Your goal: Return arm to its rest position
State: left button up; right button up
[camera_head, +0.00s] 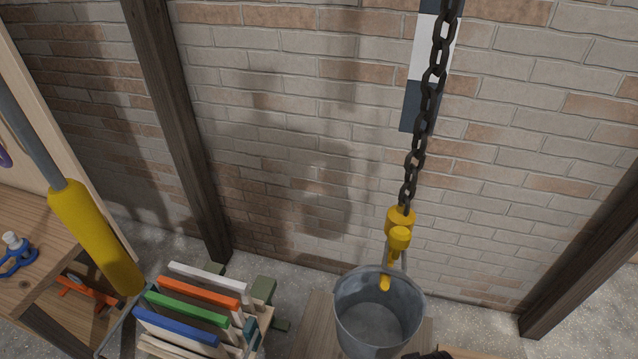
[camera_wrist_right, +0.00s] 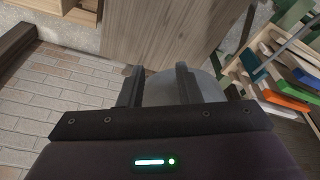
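A grey metal bucket (camera_head: 351,325) is at the lower middle of the head view, beneath a yellow hook (camera_head: 400,238) on a dark hanging chain (camera_head: 428,110). The bucket's handle rises beside the hook; I cannot tell if the bucket's weight hangs on it. A small dark piece at the bottom edge of the head view may be my right gripper. In the right wrist view my right gripper (camera_wrist_right: 160,86) has its two fingers apart, with the grey bucket (camera_wrist_right: 206,86) behind them. I see nothing gripped. My left gripper is not in view.
A rack of coloured panels (camera_head: 200,310) stands left of the bucket. A wooden bench (camera_head: 35,235) and a yellow cylinder on a grey rod (camera_head: 95,235) are at the far left. A brick wall (camera_head: 290,130) with dark posts closes the back.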

jog(key=s+f+b, duration=0.3)
jog(key=s+f, duration=0.1)
jog(key=f, duration=1.3)
jog(key=s+d+f+g+b, duration=0.1)
jog(key=s+d+f+b, duration=0.1)
jog(key=s+f, duration=0.7)
jog(key=s+d+f+b, duration=0.2)
jog(key=s+f, duration=0.8)
jog(key=f, duration=0.2)
jog(key=shift+g, duration=0.4)
jog(key=shift+o, duration=0.2)
